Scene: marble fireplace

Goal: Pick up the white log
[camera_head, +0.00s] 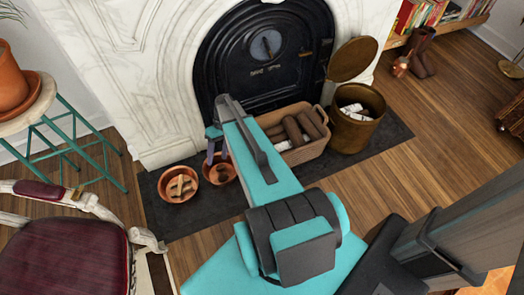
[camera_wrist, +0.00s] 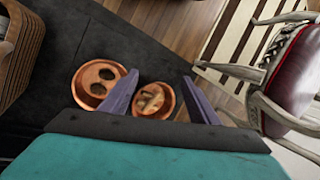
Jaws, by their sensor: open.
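Pale, white-barked logs (camera_head: 353,109) stick up inside the open brass bucket at the right of the hearth. A small white log end (camera_head: 283,146) also shows in the wicker basket, among brown logs; my arm partly hides that basket. I cannot tell which one is the white log of the task. My gripper (camera_head: 217,150) is left of the basket, over the copper bowls. In the wrist view my gripper (camera_wrist: 161,76) has its two purple fingers apart, with nothing held between them. No white log shows in the wrist view.
Two copper bowls stand on the dark hearth, one with wood pieces (camera_head: 183,186), one with dark round things (camera_wrist: 102,86). The wicker basket (camera_head: 310,150) stands beside the brass bucket (camera_head: 352,133), whose lid (camera_head: 352,60) is raised. A red chair (camera_head: 65,255) is at left.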

